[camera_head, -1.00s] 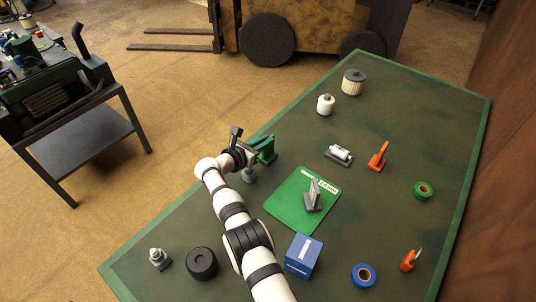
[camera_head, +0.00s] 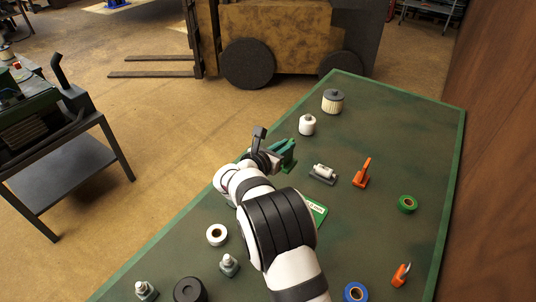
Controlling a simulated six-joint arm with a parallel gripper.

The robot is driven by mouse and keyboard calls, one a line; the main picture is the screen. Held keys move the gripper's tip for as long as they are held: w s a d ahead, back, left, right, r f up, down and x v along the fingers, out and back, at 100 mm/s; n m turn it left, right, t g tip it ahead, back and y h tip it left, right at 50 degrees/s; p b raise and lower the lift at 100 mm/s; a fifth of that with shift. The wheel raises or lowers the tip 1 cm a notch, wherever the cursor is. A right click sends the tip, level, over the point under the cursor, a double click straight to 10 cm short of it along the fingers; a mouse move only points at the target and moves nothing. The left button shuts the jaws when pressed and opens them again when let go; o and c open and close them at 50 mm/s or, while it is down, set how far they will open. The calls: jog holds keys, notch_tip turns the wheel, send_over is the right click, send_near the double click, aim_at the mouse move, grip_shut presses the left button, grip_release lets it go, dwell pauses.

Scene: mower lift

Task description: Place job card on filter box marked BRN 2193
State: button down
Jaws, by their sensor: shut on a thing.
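My gripper (camera_head: 284,154) is over the left side of the green workbench, with a green two-pronged part at its end. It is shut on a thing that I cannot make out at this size. I cannot pick out a job card. The blue box with a white label, seen a second ago, is hidden behind my arm, and I read no BRN 2193 marking.
A white can (camera_head: 307,124), a pleated filter (camera_head: 333,101), a grey fixture (camera_head: 323,174) and an orange tool (camera_head: 362,173) stand beyond my arm. Green tape (camera_head: 407,203) and blue tape (camera_head: 355,292) lie right. White tape (camera_head: 217,235) and bolts (camera_head: 229,265) lie left. The bench's far right is clear.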

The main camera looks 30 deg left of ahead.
jog(key=shift+d+r, duration=0.25)
jog(key=shift+d, duration=0.15)
jog(key=s+d+r+m+h, duration=0.1)
jog(key=s+d+h, duration=0.1)
jog(key=s+d, duration=0.45)
jog(key=s+d+r+m+g+h, duration=0.15)
jog(key=s+d, duration=0.25)
jog(key=s, duration=0.6)
jog(key=s+d+r+m+t+h, duration=0.1)
jog(key=s+d+m+h, duration=0.1)
jog(key=s+d, duration=0.45)
jog(key=shift+g, duration=0.35)
jog(key=shift+s+a+f, duration=0.15)
jog(key=shift+s+f, duration=0.2)
jog(key=shift+f, duration=0.5)
jog(key=shift+s+a+f, duration=0.1)
jog(key=shift+s+f, duration=0.25)
jog(key=shift+f, duration=0.5)
jog(key=shift+s+a+f, duration=0.15)
jog(key=shift+s+f, duration=0.2)
jog(key=shift+f, duration=0.5)
jog(key=c, duration=0.9)
grip_release()
jog(key=shift+f, duration=0.15)
